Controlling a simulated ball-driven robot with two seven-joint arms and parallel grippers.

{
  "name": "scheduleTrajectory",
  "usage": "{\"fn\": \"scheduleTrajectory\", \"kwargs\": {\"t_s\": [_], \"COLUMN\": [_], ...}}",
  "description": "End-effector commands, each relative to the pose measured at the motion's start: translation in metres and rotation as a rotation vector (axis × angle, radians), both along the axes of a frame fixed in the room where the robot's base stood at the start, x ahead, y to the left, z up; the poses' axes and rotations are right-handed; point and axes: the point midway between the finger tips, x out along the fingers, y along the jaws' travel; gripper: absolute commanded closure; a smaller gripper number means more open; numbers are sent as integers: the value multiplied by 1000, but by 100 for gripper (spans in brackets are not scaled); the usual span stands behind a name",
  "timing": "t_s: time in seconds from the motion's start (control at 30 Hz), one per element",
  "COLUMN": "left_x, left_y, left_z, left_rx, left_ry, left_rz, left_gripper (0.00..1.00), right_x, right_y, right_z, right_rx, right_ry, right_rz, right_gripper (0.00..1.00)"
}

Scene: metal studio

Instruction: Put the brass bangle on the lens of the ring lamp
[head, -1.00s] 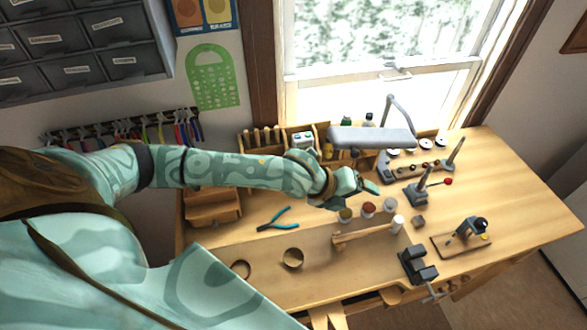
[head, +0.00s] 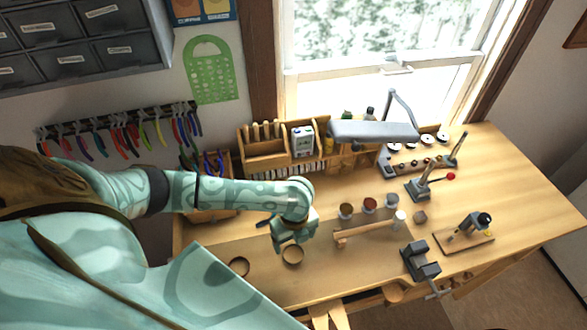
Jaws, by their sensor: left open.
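Two brass-coloured rings lie near the front left of the bench: a deeper band (head: 293,263) and a thinner ring (head: 240,276) to its left. I cannot tell for certain which is the bangle. My left gripper (head: 291,244) points down with its fingers apart just over the deeper band and covers part of its far side; I cannot tell whether it touches. A grey lamp with a wide flat head (head: 372,131) on a bent arm stands at the back, before the window; I take it as the ring lamp. Its lens is not clearly visible. My right gripper is out of view.
A wooden mallet (head: 365,232), several small jars (head: 369,205) and a dark vise (head: 420,262) are right of my gripper. A wooden organiser (head: 265,150) stands at the back.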

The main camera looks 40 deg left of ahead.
Motion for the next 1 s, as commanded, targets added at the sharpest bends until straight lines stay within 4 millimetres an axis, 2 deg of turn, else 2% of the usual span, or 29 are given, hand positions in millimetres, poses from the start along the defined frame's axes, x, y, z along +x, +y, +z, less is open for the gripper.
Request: {"fn": "scheduleTrajectory", "kwargs": {"t_s": [0.17,0.4,0.67,0.7,0.87,1.0], "left_x": [-3,-8,-8,-8,-8,-8], "left_y": [-1,-3,-2,-2,-2,-2], "left_z": [-15,-53,-57,-57,-57,-57], "left_rx": [0,0,0,0,0,0], "left_ry": [2,1,-1,-1,-1,-1], "left_rz": [0,-1,-2,-2,-2,-2], "left_gripper": [20,20,20,22,67,71], "right_x": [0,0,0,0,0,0], "right_y": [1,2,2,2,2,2], "right_z": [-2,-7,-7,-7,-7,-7], "right_rx": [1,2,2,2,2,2], "right_ry": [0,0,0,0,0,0], "right_rz": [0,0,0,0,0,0], "right_gripper": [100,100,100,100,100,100]}}
